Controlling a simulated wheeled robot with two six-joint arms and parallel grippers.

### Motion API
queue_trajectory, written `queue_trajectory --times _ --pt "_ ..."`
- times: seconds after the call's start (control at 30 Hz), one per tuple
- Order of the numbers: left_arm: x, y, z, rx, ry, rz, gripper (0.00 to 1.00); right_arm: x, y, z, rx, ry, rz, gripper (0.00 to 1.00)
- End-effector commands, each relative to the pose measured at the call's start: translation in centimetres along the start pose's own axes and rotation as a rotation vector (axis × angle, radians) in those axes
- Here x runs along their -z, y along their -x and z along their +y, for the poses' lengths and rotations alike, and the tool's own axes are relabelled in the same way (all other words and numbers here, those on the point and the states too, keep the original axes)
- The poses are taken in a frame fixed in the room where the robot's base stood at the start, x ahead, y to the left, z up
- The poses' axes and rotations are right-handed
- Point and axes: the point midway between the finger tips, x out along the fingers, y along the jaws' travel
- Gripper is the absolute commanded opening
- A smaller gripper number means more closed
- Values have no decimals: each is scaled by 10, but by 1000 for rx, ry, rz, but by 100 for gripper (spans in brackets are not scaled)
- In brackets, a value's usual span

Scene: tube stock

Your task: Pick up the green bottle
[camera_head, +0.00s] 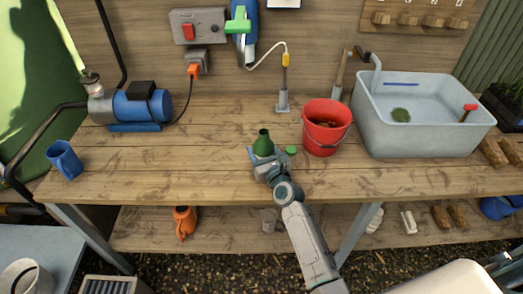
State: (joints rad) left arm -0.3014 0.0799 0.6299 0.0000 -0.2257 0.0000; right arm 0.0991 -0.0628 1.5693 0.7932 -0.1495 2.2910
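The green bottle (263,142) stands upright on the wooden bench near its front middle, with its dark neck opening up. My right gripper (264,154) comes in from the bottom of the head view and is at the bottle's lower part. A pale blue finger shows just left of the bottle, and the gripper hides the bottle's base. I cannot tell whether the fingers touch or grip the bottle. A small green cap (291,150) lies just right of the gripper. My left gripper is not in view.
A red bucket (326,140) stands close on the right, with a grey basin (424,130) beyond it. A blue pump (142,106) and a blue mug (64,160) are on the left. A grey tap post (283,100) stands behind. The bench between mug and bottle is clear.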

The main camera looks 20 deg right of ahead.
Motion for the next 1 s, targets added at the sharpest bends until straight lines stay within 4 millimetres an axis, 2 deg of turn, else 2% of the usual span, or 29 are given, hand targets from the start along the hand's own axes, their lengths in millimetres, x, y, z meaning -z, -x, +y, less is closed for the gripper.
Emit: queue_trajectory --times 0.1,0.33,0.37,0.63,1.0 --pt "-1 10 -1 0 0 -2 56 -13 0 0 0 0 -3 23" --pt "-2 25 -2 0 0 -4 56 -31 0 0 0 0 -3 23" --pt "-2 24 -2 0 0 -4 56 -29 2 1 0 0 -1 23" --pt "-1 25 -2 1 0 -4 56 -30 28 9 0 -2 -2 23" --pt "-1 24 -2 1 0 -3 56 -33 75 23 1 -1 -2 23"
